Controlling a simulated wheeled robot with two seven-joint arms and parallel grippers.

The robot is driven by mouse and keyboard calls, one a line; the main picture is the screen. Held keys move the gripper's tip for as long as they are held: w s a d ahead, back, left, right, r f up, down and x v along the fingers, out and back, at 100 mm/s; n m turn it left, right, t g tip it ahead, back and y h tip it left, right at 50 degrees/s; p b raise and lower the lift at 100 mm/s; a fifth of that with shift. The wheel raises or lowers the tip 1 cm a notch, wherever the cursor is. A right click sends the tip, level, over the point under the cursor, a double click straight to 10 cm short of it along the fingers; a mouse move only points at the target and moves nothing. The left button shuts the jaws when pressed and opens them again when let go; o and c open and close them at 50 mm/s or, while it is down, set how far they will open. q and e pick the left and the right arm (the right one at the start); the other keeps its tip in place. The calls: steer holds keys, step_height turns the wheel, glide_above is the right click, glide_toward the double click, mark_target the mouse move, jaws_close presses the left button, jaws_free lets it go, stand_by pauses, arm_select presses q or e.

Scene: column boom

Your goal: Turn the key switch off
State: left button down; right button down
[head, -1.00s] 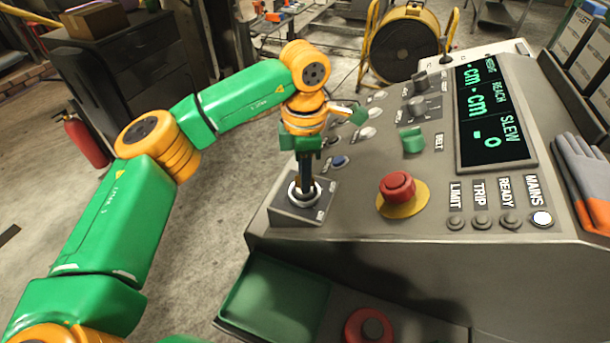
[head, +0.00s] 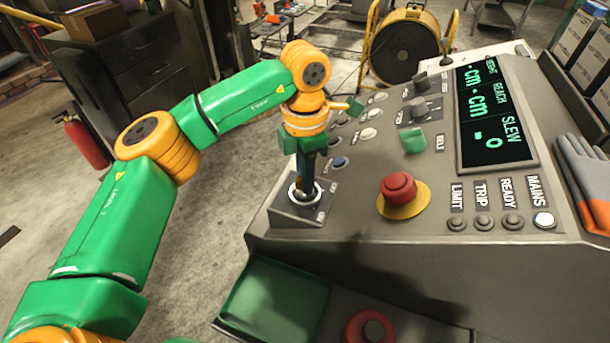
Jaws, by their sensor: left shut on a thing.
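The key switch (head: 304,205) sits on a small raised block at the near left corner of the grey control console, with a light ring around its keyhole. My left gripper (head: 304,184) comes down on it from above and is shut on the key; the fingers hide most of the key. My right gripper is not in view.
The console (head: 350,210) carries a red mushroom button (head: 398,189), a green switch (head: 412,140), black knobs and a lit display (head: 490,115). A green tray (head: 275,300) and a red ring-shaped control (head: 369,328) lie below. Gloves (head: 585,175) rest at right.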

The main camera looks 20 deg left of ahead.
arm_select(q)
steer(key=c, duration=0.9)
jaws_free()
steer(key=shift+o, duration=0.2)
steer(key=shift+r, duration=0.1)
step_height(320, 180, up, 7)
